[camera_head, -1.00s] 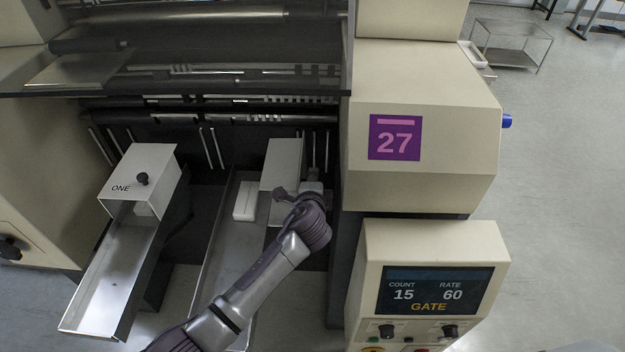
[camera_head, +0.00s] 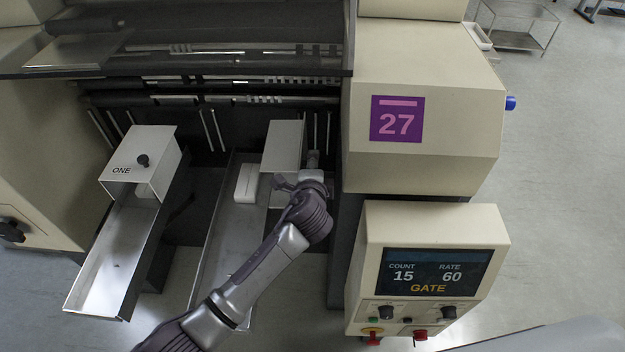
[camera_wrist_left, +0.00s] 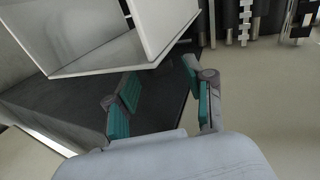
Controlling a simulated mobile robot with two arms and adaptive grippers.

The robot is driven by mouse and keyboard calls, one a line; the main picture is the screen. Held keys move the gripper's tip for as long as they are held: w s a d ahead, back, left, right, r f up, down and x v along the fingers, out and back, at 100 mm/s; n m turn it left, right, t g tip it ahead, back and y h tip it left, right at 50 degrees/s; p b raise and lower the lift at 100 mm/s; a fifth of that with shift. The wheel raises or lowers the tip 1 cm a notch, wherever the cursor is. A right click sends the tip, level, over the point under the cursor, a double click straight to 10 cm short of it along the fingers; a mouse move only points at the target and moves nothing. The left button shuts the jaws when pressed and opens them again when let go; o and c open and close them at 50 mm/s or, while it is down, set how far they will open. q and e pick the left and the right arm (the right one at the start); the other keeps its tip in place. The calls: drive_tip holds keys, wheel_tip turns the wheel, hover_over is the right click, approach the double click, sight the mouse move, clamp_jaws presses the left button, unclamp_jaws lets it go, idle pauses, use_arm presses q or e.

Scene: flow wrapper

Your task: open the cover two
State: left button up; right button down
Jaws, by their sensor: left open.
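Cover two, which I take to be the unlabelled white box-shaped cover (camera_head: 283,145) over the right-hand chute (camera_head: 228,245), sits at the machine's front. Its lower right part is hidden behind my left wrist. In the head view my left arm reaches up to this cover's lower right edge, and its fingertips are mostly hidden. In the left wrist view my left gripper (camera_wrist_left: 160,75) is open and empty, its teal-padded fingers apart just below the white cover (camera_wrist_left: 95,35). I cannot tell whether a finger touches it. My right gripper is not in view.
A white block (camera_head: 246,183) lies in the right chute. The control panel (camera_head: 430,270) and machine housing (camera_head: 420,120) stand close to the right of my left arm.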

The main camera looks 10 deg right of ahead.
use_arm(q)
drive_tip(key=v, duration=0.9)
drive_tip(key=shift+r, duration=0.1)
